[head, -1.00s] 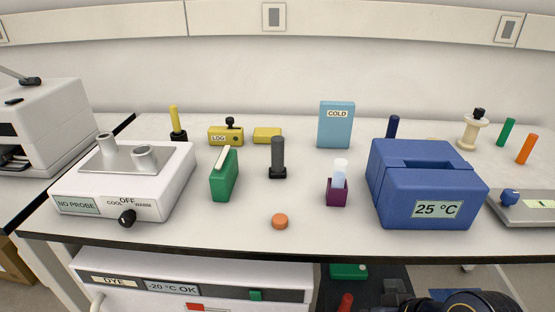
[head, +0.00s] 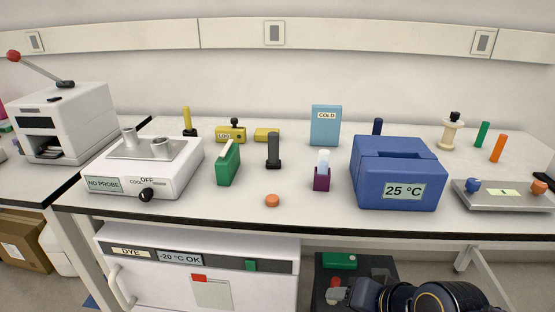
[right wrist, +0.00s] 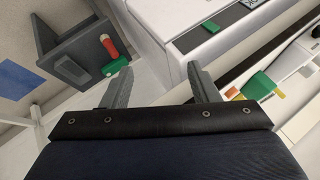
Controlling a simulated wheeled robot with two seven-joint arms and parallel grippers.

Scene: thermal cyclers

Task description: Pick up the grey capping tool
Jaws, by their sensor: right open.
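A dark grey upright cylinder on a black base (head: 273,151), which looks like the grey capping tool, stands in the middle of the bench in the head view. It stands between the green block with a white top and the purple holder. My right gripper shows in the right wrist view (right wrist: 160,69) with its two grey fingers spread and nothing between them. In the head view my right arm is at the bottom right, below and in front of the bench, well apart from the tool. My left gripper is not in view.
An orange disc (head: 272,201) lies in front of the tool. The green block (head: 227,168) is to its left, and the purple holder (head: 321,182) and blue 25 °C box (head: 398,183) are to its right. The bench's front edge (head: 300,231) lies between my arm and the tool.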

